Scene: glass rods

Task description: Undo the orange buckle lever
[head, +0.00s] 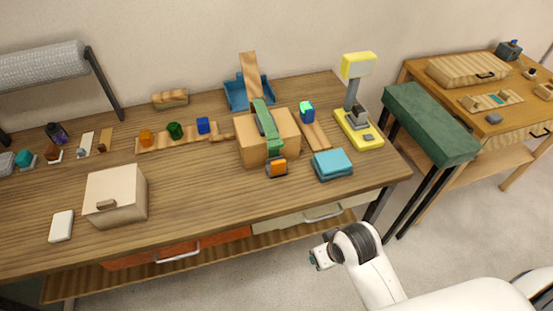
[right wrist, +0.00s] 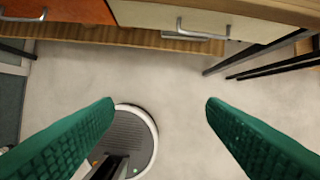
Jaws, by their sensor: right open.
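The orange buckle lever (head: 276,167) sits at the front end of a green strap (head: 266,127) in the head view. The strap runs over the top and down the front of a tan box (head: 287,131) on the wooden table. The lever lies low against the box's front. My right gripper (head: 314,258) is in front of the table, below and to the right of the buckle. In the right wrist view its two green fingers (right wrist: 160,105) are wide apart with nothing between them. The buckle is not in the right wrist view. My left gripper is in neither view.
Folded blue cloths (head: 332,164) lie right of the buckle. A yellow device (head: 358,127) stands behind them. A pale lidded box (head: 116,196) stands at left. The table front has drawers with handles (head: 178,254). The tabletop between pale box and buckle is clear.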

